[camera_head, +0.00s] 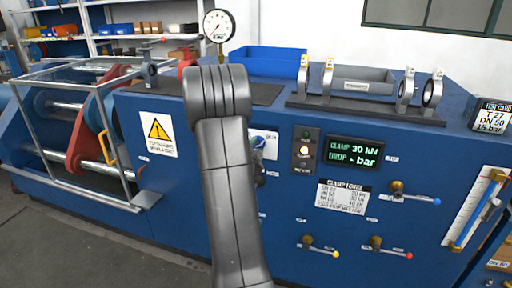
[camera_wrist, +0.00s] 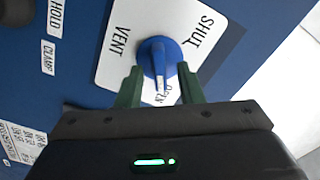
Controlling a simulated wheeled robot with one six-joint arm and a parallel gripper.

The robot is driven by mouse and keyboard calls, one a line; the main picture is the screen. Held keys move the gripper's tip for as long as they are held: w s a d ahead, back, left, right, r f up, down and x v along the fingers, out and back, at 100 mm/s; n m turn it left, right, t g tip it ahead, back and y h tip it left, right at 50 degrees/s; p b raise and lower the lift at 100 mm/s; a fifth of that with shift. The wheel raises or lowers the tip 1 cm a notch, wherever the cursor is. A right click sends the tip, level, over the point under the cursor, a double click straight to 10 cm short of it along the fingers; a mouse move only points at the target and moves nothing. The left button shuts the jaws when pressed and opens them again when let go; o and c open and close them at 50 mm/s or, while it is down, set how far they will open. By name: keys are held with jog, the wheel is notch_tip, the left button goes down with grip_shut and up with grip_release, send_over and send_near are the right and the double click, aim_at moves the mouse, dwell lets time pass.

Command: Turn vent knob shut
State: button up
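The vent knob (camera_wrist: 158,55) is a round blue knob with a raised bar, on a white plate (camera_wrist: 112,62) marked VENT, SHUT and OPEN. In the wrist view the bar's pale end points down at the word OPEN, which it partly covers. My gripper (camera_wrist: 160,72) has its two green fingers apart, one on each side of the knob's lower part. I see space between the fingers and the bar; whether a finger touches the knob's rim is unclear. In the head view the white plate (camera_head: 270,146) is partly hidden behind my arm.
A black clamp switch panel (camera_head: 305,150) and a display (camera_head: 354,152) reading 30 kN sit right of the plate. Lever valves (camera_head: 400,190) stick out lower right. A gauge (camera_head: 218,26) stands on top. A framed guard (camera_head: 80,130) stands left.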

jog(key=shift+w, duration=0.1)
grip_shut()
